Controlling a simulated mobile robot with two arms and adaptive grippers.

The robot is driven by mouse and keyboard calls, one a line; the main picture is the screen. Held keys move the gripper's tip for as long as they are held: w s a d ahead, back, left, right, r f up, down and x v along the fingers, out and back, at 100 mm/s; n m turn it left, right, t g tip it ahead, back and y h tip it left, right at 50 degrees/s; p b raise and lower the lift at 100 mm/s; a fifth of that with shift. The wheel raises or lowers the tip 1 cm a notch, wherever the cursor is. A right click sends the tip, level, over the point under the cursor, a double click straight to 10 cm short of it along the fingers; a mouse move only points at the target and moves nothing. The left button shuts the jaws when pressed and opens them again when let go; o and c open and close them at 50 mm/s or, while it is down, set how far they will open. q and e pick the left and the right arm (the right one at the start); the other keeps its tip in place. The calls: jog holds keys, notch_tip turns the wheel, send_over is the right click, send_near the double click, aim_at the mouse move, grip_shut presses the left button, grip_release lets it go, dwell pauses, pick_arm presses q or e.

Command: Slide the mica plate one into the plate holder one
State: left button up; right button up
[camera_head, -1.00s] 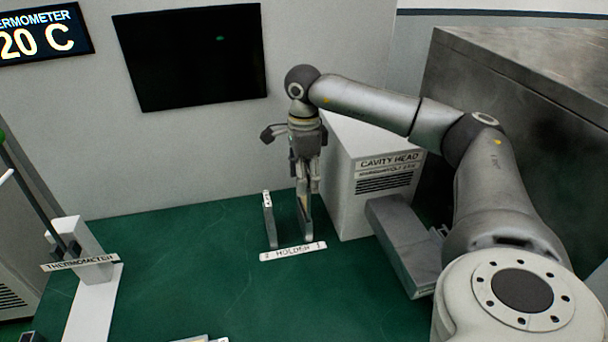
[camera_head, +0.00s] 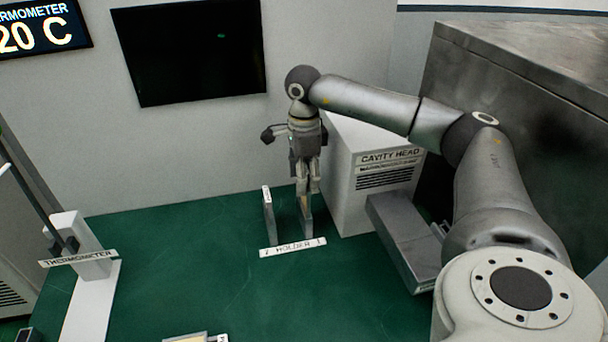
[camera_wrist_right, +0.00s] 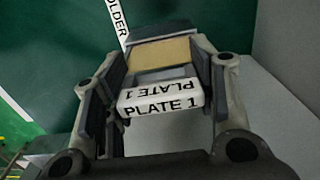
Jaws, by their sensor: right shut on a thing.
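My right gripper (camera_head: 305,182) points down over the right-hand upright of the holder in the head view. In the right wrist view my right gripper (camera_wrist_right: 160,82) is shut on mica plate one (camera_wrist_right: 158,54), which has a tan face, a grey frame and a white "PLATE 1" label. The plate holder (camera_head: 268,214) has two grey uprights behind a white "HOLDER" strip (camera_head: 292,247) marked 1 at its right end. The gripper hides the top of the right upright. I cannot tell how deep the plate sits in it. My left gripper is not in view.
The white cavity head (camera_head: 345,195) stands close to the right of the holder, with a grey block (camera_head: 405,240) in front. A thermometer stand (camera_head: 85,250) is at the left. A tan and grey item (camera_head: 188,338) shows at the bottom edge. The green table (camera_head: 190,270) between is clear.

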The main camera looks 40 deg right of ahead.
aim_at(304, 204)
jog(key=shift+f+b, duration=2.1)
jog(key=shift+f, duration=1.1)
jog(key=o, duration=1.4)
jog(key=shift+r, duration=0.15)
notch_tip(304, 204, up, 12)
jog(key=shift+f, duration=0.1)
